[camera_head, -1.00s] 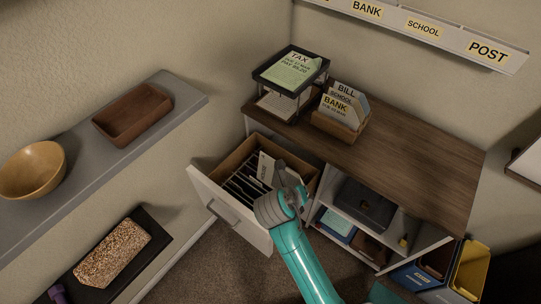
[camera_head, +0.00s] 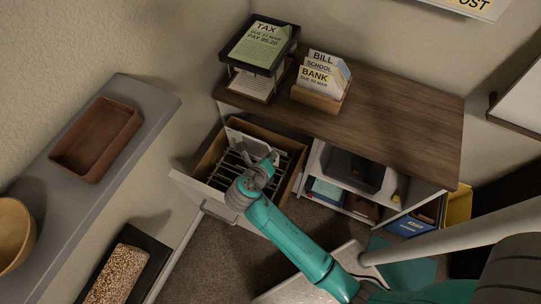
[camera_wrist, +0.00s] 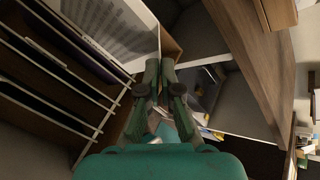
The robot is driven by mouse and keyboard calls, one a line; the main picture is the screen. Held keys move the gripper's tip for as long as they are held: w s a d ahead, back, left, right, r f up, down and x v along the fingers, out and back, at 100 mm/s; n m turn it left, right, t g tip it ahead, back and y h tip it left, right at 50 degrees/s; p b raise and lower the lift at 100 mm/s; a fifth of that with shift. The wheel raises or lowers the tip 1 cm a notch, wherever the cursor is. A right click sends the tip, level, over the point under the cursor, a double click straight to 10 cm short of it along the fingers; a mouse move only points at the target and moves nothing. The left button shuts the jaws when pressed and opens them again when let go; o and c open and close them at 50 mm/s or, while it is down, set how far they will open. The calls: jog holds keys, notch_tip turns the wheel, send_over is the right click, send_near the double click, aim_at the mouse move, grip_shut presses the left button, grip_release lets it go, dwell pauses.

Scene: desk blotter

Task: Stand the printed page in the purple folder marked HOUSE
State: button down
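The printed page (camera_head: 243,139), white with grey text, is over the far side of the open drawer (camera_head: 213,150), tilted. In the wrist view the page (camera_wrist: 112,27) fills the top, its right edge at my fingertips. My gripper (camera_head: 270,160) is above the drawer's right part; in the wrist view its fingers (camera_wrist: 159,65) are close together on the page's edge. Hanging folders (camera_wrist: 50,75) run in rows left of the fingers. A dark purplish folder (camera_wrist: 84,47) shows just below the page; its mark cannot be read.
The desk top (camera_head: 400,110) bears a tray stack (camera_head: 262,48) with a TAX sheet and a wooden letter holder (camera_head: 318,98) with BILL, SCHOOL and BANK papers. An open shelf (camera_head: 350,180) is right of the drawer. A grey wall shelf (camera_head: 150,105) is at left.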

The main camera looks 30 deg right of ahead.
jog(key=shift+f, duration=2.05)
